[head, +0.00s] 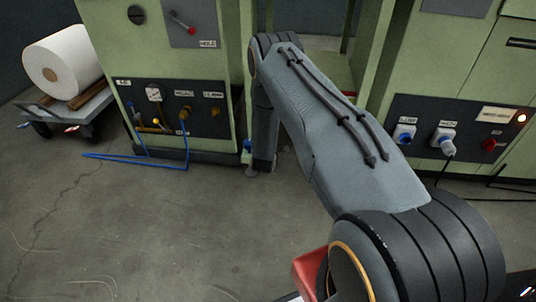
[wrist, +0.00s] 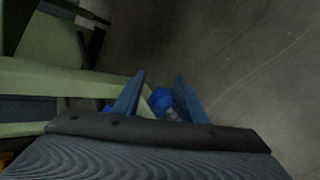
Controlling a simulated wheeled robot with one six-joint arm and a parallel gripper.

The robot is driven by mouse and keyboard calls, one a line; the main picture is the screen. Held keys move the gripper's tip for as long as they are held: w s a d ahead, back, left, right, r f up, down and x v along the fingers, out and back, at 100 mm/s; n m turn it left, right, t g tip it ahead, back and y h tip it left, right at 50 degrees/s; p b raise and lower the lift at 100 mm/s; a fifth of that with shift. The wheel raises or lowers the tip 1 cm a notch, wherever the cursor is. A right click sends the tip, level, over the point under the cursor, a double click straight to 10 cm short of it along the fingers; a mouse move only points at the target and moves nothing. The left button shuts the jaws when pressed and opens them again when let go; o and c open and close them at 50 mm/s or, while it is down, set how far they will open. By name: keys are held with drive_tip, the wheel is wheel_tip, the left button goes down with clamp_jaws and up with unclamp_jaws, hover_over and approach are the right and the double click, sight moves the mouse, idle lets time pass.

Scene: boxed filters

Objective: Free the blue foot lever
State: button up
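In the wrist view my gripper (wrist: 161,88) is open, its two dark blue fingers apart. A rounded blue piece (wrist: 160,100), likely the blue foot lever, shows between and beyond the fingers; I cannot tell whether either finger touches it. A pale, blurred bit lies just below it, and the gripper body hides what is lower. In the head view a small blue part (head: 247,145) shows at the foot of the green machine, beside my dark wrist link. My arm covers much of that spot, and the fingers are not clear there.
The green machine (head: 230,60) has a dark port panel (head: 175,112); a blue hose (head: 135,160) lies on the floor before it. A cart (head: 85,112) with a white roll (head: 62,62) stands left. A second panel (head: 460,130) is right. The floor front left is clear.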

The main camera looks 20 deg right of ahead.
drive_tip(key=p+v, duration=0.3)
drive_tip(key=v, duration=0.4)
drive_tip(key=shift+s+a+r, duration=0.2)
drive_tip(key=shift+s+r, duration=0.05)
idle(0.3)
